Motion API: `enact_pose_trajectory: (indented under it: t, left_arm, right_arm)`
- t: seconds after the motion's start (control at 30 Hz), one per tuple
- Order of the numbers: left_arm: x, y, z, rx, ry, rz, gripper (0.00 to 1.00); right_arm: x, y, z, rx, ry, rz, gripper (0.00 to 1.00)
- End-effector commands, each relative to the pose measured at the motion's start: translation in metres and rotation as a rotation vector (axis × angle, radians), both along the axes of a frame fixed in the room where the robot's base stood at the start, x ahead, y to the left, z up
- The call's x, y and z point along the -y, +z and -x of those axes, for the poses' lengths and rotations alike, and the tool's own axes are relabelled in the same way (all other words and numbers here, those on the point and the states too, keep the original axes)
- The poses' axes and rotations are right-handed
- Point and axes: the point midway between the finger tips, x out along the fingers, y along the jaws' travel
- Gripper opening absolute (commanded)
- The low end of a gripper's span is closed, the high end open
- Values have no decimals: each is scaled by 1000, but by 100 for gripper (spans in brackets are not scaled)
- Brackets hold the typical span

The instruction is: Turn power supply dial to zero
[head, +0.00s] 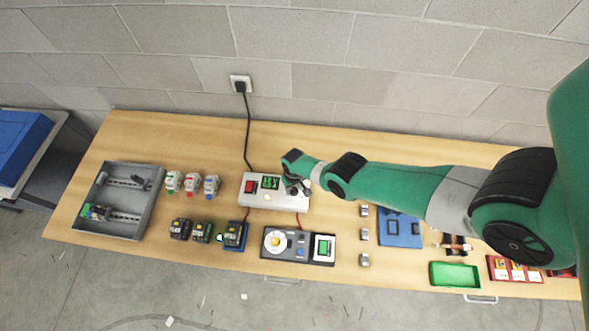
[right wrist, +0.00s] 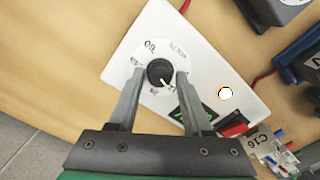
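The power supply (head: 262,200) is a white box with a red switch and a green display, in the middle of the table. My right gripper (head: 298,187) is over its right end and mostly hides the dial in the head view. In the right wrist view, the black round dial (right wrist: 160,73) has a white pointer mark and printed labels around it. The fingers of my right gripper (right wrist: 160,74) are open, one on each side of the dial, with a visible gap to it. My left gripper is not in view.
A black cable runs from the power supply to a wall socket (head: 241,84). Breakers (head: 191,184) and a grey enclosure (head: 145,212) lie to the left. A multimeter (head: 299,246) is in front; a blue plate (head: 401,229) and green tray (head: 455,275) are to the right.

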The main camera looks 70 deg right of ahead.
Motion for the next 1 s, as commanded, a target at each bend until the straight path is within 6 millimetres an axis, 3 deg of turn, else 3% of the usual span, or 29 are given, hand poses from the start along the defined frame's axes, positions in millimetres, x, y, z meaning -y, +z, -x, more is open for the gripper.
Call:
enact_pose_trajectory:
  t: [0.03,0.2,0.37,0.7,0.73,1.0]
  left_arm:
    - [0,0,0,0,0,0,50]
    - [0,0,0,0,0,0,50]
    - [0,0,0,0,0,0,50]
    - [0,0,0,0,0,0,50]
    - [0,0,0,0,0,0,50]
    - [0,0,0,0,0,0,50]
  right_arm:
    - [0,0,0,0,0,0,39]
    - [0,0,0,0,0,0,8]
    - [0,0,0,0,84,0,8]
    - [0,0,0,0,794,0,8]
    - [0,0,0,0,804,0,43]
    - [0,0,0,0,795,0,91]
